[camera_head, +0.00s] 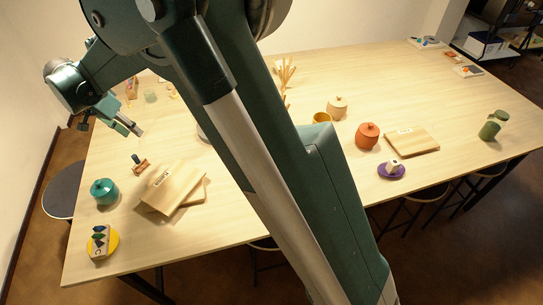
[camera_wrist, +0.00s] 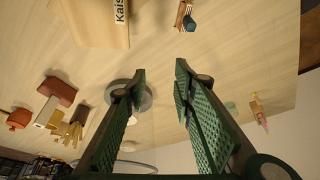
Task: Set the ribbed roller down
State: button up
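A small brown piece with a dark blue end, likely the ribbed roller (camera_head: 140,165), rests on the table between the teal jar and the wooden boards. It also shows at the top of the wrist view (camera_wrist: 185,17); its ribs are too small to make out. My gripper (camera_wrist: 160,72) is open, with nothing between its fingers. In the head view my gripper (camera_head: 128,127) is above the left part of the table, apart from the roller and farther back.
Stacked wooden boards (camera_head: 172,188), a teal lidded jar (camera_head: 104,191) and a yellow plate (camera_head: 113,240) with a block are near the roller. A grey round thing (camera_wrist: 146,98) lies beyond the left finger. The table (camera_head: 230,225) has bare room along its front left. My arm hides its middle.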

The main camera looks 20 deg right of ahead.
jog(key=s+d+r+n+y, duration=0.1)
jog(key=s+d+r, duration=0.35)
jog(key=d, duration=0.55)
jog(key=s+d+r+n+t, duration=0.1)
jog(key=s+d+r, duration=0.35)
jog(key=d, duration=0.45)
jog(key=s+d+r+n+y, duration=0.1)
jog(key=s+d+r+n, duration=0.3)
jog(key=d, duration=0.6)
jog(key=s+d+f+n+t, duration=0.1)
jog(key=s+d+f, duration=0.1)
jog(key=s+d, duration=0.7)
jog(key=s+d+f+t, duration=0.2)
jog(key=s+d, duration=0.8)
jog(key=s, duration=0.5)
jog(key=shift+f+n+y, duration=0.15)
jog(key=shift+n+y, duration=0.15)
jog(key=shift+n, duration=0.1)
jog(key=shift+d, duration=0.1)
notch_tip(320, 180, down, 10)
jog(key=b, duration=0.9)
jog(key=shift+b, duration=0.4)
